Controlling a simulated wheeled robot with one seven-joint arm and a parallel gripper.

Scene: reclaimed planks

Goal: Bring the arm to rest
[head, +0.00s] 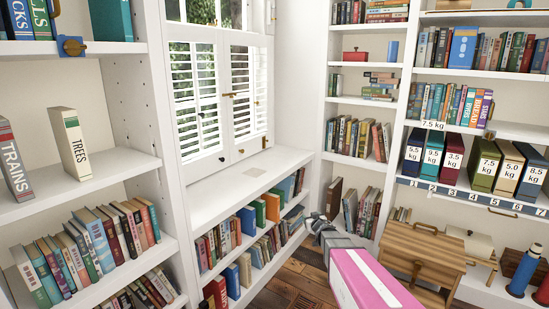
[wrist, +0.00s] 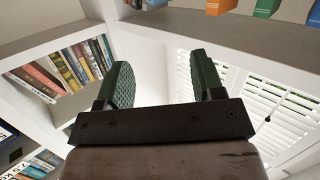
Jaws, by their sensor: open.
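My gripper (head: 322,226) is at the lower middle of the head view, at the end of my pink and grey arm, in front of the low bookcase under the window. In the wrist view my gripper (wrist: 166,84) shows two green-padded fingers spread apart. Nothing is between the fingers, so it is open and empty. It appears clear of the shelves, though the exact distance cannot be told.
A window seat (head: 222,190) with books below stands under the shuttered window (head: 212,95). Weight-labelled binders (head: 481,164) line the right shelf. A wooden cabinet (head: 420,250) stands right of my arm. Plank floor (head: 300,280) shows left of my arm.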

